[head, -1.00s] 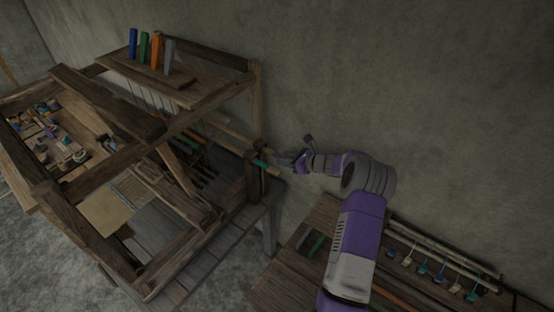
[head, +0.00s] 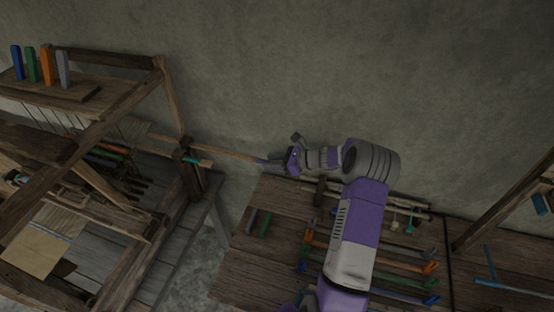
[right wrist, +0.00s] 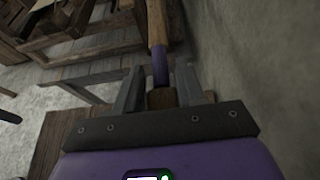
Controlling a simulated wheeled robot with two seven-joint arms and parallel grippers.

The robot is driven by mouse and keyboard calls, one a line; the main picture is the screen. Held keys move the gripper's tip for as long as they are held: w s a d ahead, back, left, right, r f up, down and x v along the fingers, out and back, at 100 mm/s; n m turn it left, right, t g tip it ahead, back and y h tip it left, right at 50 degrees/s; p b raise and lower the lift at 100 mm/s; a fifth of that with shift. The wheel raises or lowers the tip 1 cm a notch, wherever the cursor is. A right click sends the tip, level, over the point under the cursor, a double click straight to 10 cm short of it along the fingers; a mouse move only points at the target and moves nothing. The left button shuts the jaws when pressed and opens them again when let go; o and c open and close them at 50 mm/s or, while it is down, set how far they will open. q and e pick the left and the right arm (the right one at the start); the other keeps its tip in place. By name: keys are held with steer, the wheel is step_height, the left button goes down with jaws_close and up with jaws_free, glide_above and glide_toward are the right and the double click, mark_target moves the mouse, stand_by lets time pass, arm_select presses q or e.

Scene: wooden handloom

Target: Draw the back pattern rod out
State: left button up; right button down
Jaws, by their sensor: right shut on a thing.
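The back pattern rod (head: 228,150) is a long pale wooden stick with a purple band near its end. It reaches from the right post of the loom (head: 165,95) out into open air along the wall. My right gripper (head: 275,162) is shut on its outer end. In the right wrist view the rod (right wrist: 156,25) runs away from between my fingers (right wrist: 160,88). Its far end is hidden in the loom frame, so I cannot tell how much is still inside. A teal-ended rod (head: 202,162) sticks out at the same post. My left gripper is not in view.
A wooden bench (head: 245,268) below my right arm holds several coloured-handled tools. Blue, green, orange and grey blocks (head: 46,66) stand on the loom's top shelf. The grey wall (head: 300,60) is close behind the rod. A wooden frame stands at the far right.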

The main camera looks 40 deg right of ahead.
steer(key=shift+s+d, duration=0.15)
steer(key=c, duration=1)
jaws_free()
steer(key=shift+s, duration=0.15)
steer(key=shift+v, duration=3.85)
